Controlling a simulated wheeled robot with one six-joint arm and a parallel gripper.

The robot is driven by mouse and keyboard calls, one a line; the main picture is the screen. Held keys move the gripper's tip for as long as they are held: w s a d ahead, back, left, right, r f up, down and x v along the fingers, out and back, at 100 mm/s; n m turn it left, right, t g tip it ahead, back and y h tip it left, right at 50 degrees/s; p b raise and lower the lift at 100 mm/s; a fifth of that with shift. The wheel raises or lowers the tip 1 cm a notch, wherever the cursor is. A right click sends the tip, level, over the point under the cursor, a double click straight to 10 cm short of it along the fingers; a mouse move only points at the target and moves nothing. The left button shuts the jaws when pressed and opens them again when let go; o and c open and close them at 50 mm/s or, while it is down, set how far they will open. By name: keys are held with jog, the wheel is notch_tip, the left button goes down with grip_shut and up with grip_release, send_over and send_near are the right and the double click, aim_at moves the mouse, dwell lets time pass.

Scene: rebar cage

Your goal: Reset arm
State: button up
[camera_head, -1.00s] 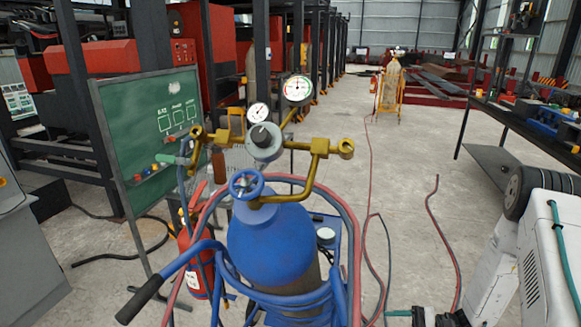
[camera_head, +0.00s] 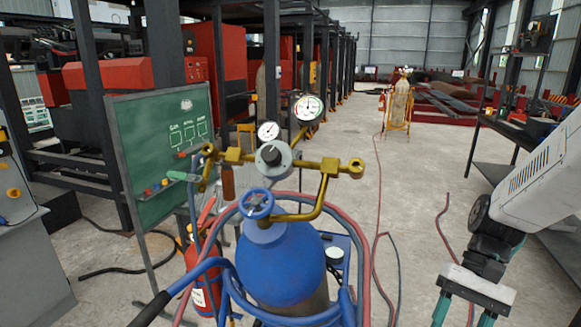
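My gripper (camera_head: 463,313) hangs at the bottom right, pointing down, at the end of my white arm (camera_head: 545,175) with its black wrist.
The cylinder stands on a blue cart with brass fittings and gauges (camera_head: 309,107). Hoses (camera_head: 377,220) trail over the floor. A green board (camera_head: 160,150) and red extinguisher (camera_head: 203,280) stand left. A dark workbench (camera_head: 505,135) is at right. Open floor lies between.

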jog(key=s+a+r+n+t+h, duration=0.2)
jog(key=s+r+n+t+h, duration=0.2)
jog(key=s+r, duration=0.5)
notch_tip(320, 180, up, 4)
jog(key=t+h, duration=0.1)
jog(key=t, duration=0.1)
jog(key=shift+t, duration=0.4)
jog(key=shift+s+f, duration=0.1)
